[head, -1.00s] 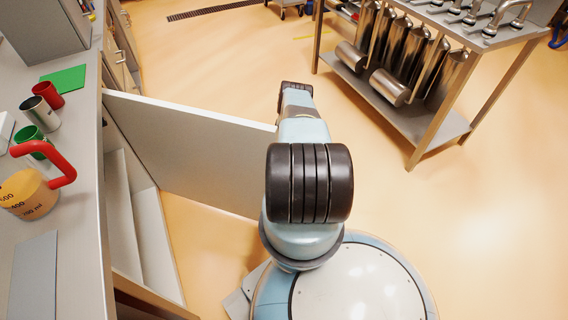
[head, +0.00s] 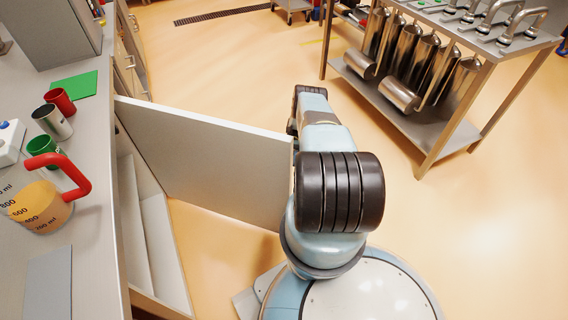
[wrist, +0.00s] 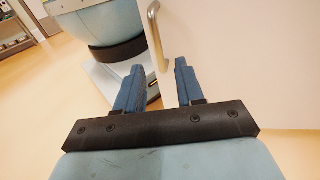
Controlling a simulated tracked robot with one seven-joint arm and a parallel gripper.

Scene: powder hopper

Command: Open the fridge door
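The fridge door (head: 205,160) is a flat white panel that stands wide open, swung out from the counter front; its free edge is beside my arm. The opening behind it shows pale inner shelves (head: 158,235). In the wrist view the door's white face (wrist: 240,60) fills the right side, with a metal bar handle (wrist: 154,35) beyond my fingertips. My gripper (wrist: 158,78) has two blue fingers, spread apart with nothing seen between them. The handle appears in line with the gap, but the distance is unclear. In the head view my arm hides the fingers.
The counter (head: 95,200) on the left holds a measuring jug (head: 45,200) with a red handle, several small cups and a green mat (head: 75,86). A metal rack (head: 425,120) with steel cylinders stands at the upper right.

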